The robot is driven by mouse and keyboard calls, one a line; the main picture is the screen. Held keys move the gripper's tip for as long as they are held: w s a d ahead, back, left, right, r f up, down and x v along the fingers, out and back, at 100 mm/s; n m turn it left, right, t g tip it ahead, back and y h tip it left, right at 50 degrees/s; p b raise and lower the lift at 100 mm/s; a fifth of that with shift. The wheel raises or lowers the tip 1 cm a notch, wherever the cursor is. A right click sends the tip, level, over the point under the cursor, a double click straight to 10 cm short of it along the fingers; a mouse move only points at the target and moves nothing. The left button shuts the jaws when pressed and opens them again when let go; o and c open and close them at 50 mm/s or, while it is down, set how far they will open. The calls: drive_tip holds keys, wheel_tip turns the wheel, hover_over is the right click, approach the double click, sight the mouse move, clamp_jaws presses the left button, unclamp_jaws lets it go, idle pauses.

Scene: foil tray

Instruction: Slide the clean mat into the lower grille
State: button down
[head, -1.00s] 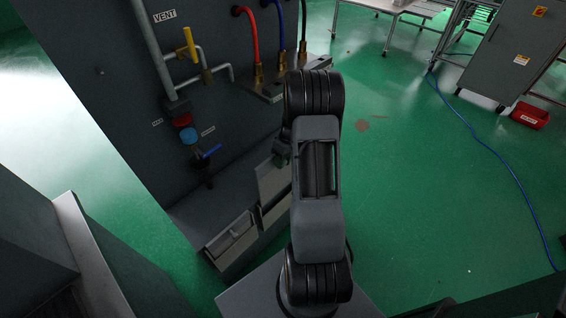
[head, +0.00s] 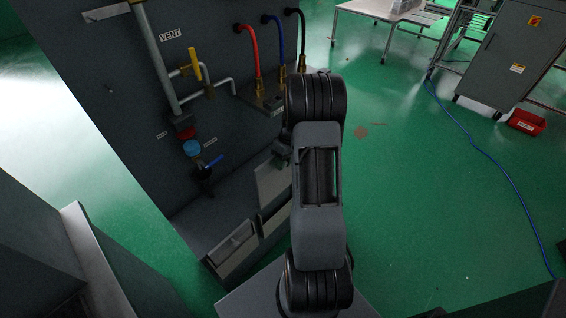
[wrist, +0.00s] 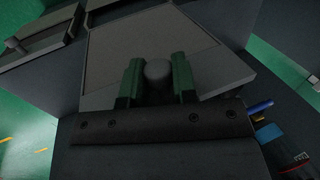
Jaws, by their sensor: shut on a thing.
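In the wrist view my gripper (wrist: 158,80) is shut on a round grey knob (wrist: 157,70), one green finger on each side. Behind the knob is a flat, pale grey panel with a darker frame (wrist: 150,35), which may be the mat; I cannot tell if it is clean. In the head view the pale panel (head: 270,185) shows left of my arm, below my gripper (head: 283,152). A second framed panel (head: 232,242) is lower left of it, at the foot of the dark cabinet. I cannot make out the lower grille's slot for certain.
The dark cabinet (head: 125,110) carries a grey vent pipe (head: 155,65), valves and red, blue and black hoses (head: 253,50). A grey ledge (head: 95,260) stands at the lower left. Green floor (head: 430,190) is open to the right, crossed by a blue cable (head: 485,155).

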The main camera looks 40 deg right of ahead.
drive_tip(key=s+d, duration=0.1)
drive_tip(key=s, duration=0.9)
drive_tip(key=shift+d, duration=0.4)
idle(0.4)
